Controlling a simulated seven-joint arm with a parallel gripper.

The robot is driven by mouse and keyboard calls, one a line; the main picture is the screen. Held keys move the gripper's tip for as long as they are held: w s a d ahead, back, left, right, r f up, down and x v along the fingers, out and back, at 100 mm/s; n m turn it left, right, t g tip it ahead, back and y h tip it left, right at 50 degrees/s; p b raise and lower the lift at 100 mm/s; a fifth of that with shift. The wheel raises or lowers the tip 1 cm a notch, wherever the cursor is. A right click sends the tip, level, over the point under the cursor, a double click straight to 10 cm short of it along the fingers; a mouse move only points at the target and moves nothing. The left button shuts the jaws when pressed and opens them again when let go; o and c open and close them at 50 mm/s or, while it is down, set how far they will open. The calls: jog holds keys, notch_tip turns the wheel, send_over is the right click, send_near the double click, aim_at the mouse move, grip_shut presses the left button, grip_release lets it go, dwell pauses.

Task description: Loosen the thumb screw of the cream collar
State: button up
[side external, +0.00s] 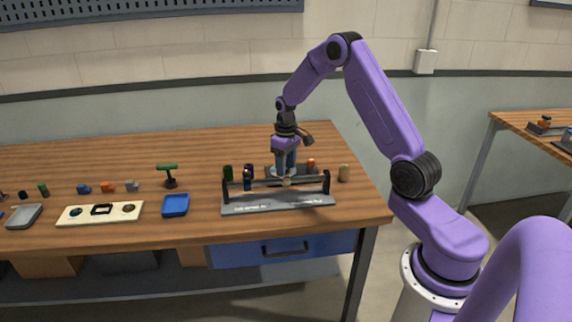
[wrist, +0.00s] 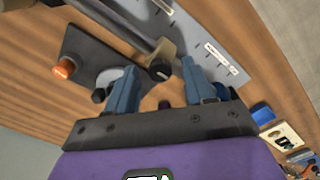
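The cream collar (side external: 286,182) sits on the horizontal rod (side external: 265,181) of a grey stand (side external: 277,204), right of a dark collar (side external: 247,180). In the wrist view the cream collar (wrist: 166,50) shows tan, with a black round thumb screw (wrist: 159,70) on it. My gripper (side external: 286,172) points down over the cream collar. In the wrist view the fingers of my gripper (wrist: 160,67) are apart, with the thumb screw between the fingertips in the picture. A gap shows on both sides of the screw. I cannot tell its depth against the tips.
Behind the rod a dark plate (wrist: 90,48) carries an orange knob (wrist: 66,67). A blue tray (side external: 175,206) and a cream board (side external: 90,214) lie left. The table's right edge is close.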

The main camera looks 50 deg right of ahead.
notch_tip(320, 180, up, 18)
jog(key=shift+f, duration=0.25)
dwell(0.4)
jog(key=s+a+n, duration=0.3)
jog(key=s+a, duration=0.3)
jog(key=a, duration=0.5)
jog(key=s+a+n, duration=0.3)
jog(key=s+a, duration=0.4)
jog(key=a, duration=0.3)
jog(key=s+a+f+n, duration=0.1)
jog(key=s+f+n, duration=0.1)
jog(key=s, duration=0.8)
jog(key=s+a+f+n, duration=0.1)
jog(key=s+n, duration=0.3)
jog(key=s, duration=0.7)
jog(key=shift+s+a+f, duration=0.3)
jog(key=shift+a+f, duration=0.05)
jog(key=shift+f, duration=0.3)
